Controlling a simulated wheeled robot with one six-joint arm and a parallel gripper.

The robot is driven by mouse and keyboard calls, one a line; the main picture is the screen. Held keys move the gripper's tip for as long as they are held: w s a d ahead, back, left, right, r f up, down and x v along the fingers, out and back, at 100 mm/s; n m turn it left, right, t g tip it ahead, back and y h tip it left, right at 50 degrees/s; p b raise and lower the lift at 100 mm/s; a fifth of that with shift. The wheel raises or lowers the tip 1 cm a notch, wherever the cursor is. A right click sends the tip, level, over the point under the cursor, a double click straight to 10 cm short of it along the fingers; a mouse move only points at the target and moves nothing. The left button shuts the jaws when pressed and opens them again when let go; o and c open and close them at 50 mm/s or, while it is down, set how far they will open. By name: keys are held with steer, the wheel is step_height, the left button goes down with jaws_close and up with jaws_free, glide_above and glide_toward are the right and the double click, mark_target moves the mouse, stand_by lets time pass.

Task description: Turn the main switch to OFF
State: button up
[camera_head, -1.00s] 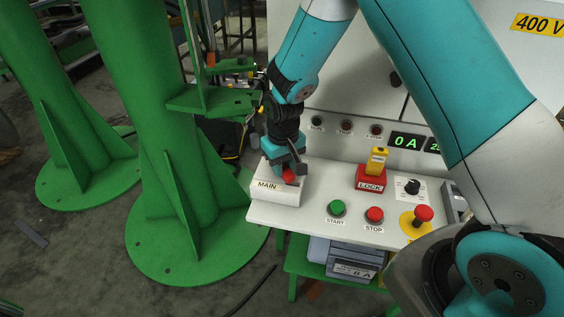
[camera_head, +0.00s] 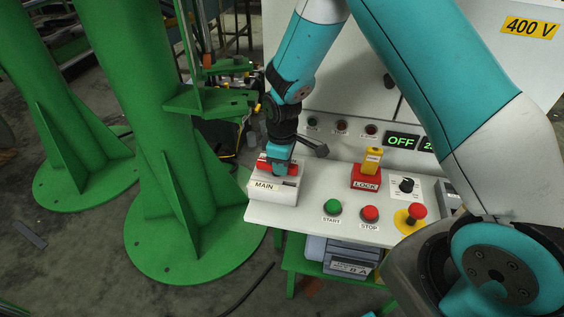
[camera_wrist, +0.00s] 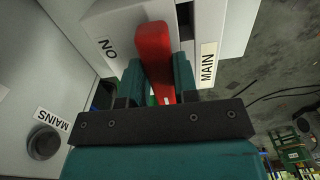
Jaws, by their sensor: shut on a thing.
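The main switch is a red handle (camera_head: 263,166) on a white box (camera_head: 273,190) labelled MAIN, at the left end of the control desk. In the wrist view the red handle (camera_wrist: 155,55) lies between the two teal fingers of my gripper (camera_wrist: 158,78), which is shut on it. An ON label shows on the white housing left of the handle there, and the MAIN label on the right. In the head view my gripper (camera_head: 278,168) points down onto the box and hides the middle of the handle. The panel display (camera_head: 402,141) reads OFF.
A yellow-and-red LOCK device (camera_head: 367,177), green START button (camera_head: 332,207), red STOP button (camera_head: 370,214), black knob (camera_head: 406,185) and red emergency button (camera_head: 417,211) sit on the desk to the right. A green column (camera_head: 165,130) stands close on the left.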

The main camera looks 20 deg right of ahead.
steer(key=shift+n, duration=0.3)
steer(key=o, duration=0.9)
step_height(320, 180, up, 18)
steer(key=shift+f, duration=0.25)
steer(key=s+a+r+m+y+p, duration=0.1)
steer(key=s+r, duration=0.3)
steer(key=s, duration=0.4)
steer(key=s+a+r+m+y+p, duration=0.1)
steer(key=s+a+r, duration=0.2)
steer(key=s+r, duration=0.2)
steer(key=s+a+r+m+y+p, duration=0.1)
steer(key=s+r, duration=0.3)
steer(key=s, duration=0.8)
steer(key=shift+s+a+r+m+y, duration=0.1)
steer(key=shift+a+r+m+y, duration=0.05)
steer(key=shift+a+m+y, duration=0.5)
